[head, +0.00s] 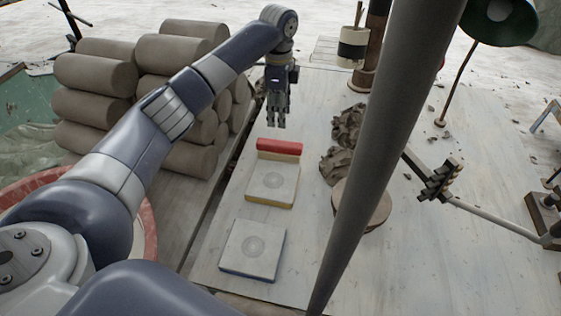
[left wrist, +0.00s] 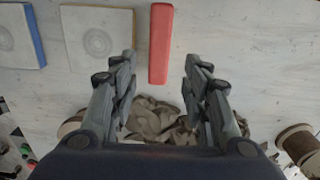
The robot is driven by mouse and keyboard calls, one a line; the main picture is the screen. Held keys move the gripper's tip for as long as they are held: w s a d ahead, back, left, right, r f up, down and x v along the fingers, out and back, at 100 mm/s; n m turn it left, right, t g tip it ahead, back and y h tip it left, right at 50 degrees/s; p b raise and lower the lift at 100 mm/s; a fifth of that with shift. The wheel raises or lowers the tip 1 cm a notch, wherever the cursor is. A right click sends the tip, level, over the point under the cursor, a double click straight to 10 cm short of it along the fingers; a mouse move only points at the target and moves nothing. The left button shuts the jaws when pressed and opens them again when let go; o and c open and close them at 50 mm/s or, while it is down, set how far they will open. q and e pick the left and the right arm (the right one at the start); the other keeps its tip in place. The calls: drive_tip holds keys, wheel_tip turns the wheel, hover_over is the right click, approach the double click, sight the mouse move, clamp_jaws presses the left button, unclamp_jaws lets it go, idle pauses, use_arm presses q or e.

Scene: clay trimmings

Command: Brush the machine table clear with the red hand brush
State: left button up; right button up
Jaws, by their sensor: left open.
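The red hand brush (head: 279,147) lies on the pale machine table (head: 300,200), at the far edge of a square tile. In the left wrist view the brush (left wrist: 160,42) shows as a long red bar between and beyond my fingers. My left gripper (head: 277,120) is open and empty, pointing down above the table behind the brush; it also shows in the left wrist view (left wrist: 160,60). Grey-brown clay trimmings (head: 346,128) lie heaped to the right of the brush. They also show below the fingers in the left wrist view (left wrist: 150,120). My right gripper is not in view.
Two square tiles, one yellow-edged (head: 272,182) and one blue-edged (head: 253,247), lie nearer. Stacked clay rolls (head: 95,75) stand at left. A round wooden disc (head: 372,205) sits partly behind a thick slanting grey pole (head: 385,130). A green lamp (head: 500,20) stands at back right.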

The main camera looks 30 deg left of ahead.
sight(279, 142)
use_arm(q)
wheel_tip(279, 142, down, 3)
drive_tip(key=shift+s+f+b, duration=0.1)
drive_tip(key=shift+f+b, duration=0.05)
drive_tip(key=shift+b, duration=0.9)
drive_tip(key=shift+f, duration=0.3)
wheel_tip(279, 142, down, 10)
drive_tip(key=shift+f+p, duration=0.15)
drive_tip(key=shift+p, duration=0.45)
drive_tip(key=c, duration=0.9)
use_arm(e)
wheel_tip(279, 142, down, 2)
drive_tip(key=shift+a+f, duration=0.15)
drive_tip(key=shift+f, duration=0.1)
